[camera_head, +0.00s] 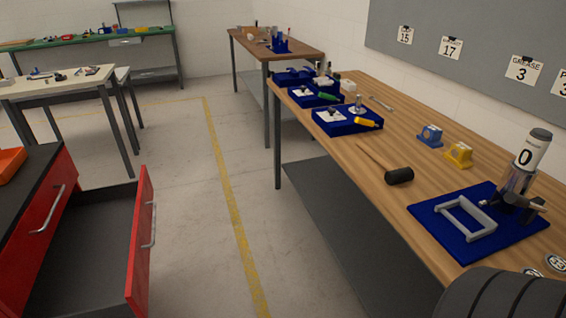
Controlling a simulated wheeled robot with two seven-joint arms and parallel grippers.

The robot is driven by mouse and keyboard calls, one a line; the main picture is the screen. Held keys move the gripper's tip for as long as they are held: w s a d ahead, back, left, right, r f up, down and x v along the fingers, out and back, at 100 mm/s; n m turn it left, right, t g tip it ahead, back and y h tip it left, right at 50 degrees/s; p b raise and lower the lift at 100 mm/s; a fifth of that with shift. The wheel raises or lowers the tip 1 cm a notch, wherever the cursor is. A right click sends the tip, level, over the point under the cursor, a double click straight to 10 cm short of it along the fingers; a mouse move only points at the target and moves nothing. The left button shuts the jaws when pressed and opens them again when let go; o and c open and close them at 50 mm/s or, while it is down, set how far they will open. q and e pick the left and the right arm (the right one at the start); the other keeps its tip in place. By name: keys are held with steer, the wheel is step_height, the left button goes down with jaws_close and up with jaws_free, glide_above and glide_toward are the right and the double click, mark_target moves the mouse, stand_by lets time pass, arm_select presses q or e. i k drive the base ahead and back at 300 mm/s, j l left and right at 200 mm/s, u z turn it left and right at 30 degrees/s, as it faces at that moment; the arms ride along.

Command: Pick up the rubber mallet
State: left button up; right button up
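The rubber mallet (400,176) lies on the wooden workbench (345,102) at the right. Its black head points toward the near side, close to the bench's left edge. Its thin wooden handle runs back and to the left from the head. The mallet lies clear of the things around it. Neither my left nor my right gripper is in view.
A blue mat (432,222) with a grey frame (465,218) and an upright cylinder tool (522,165) lies nearer. Blue trays (350,128) stand farther back. Yellow (458,154) and blue (430,136) blocks sit behind. An open red drawer (140,240) juts out at left.

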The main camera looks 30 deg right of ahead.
mark_target(394, 176)
steer(key=z, duration=2.3)
steer(key=j+z, duration=0.25)
steer(key=k+j+z, duration=0.15)
steer(key=j+z, duration=0.15)
steer(key=k+j+z, duration=0.25)
steer(key=j, duration=0.15)
steer(key=j+z, duration=0.25)
steer(key=k+j, duration=0.05)
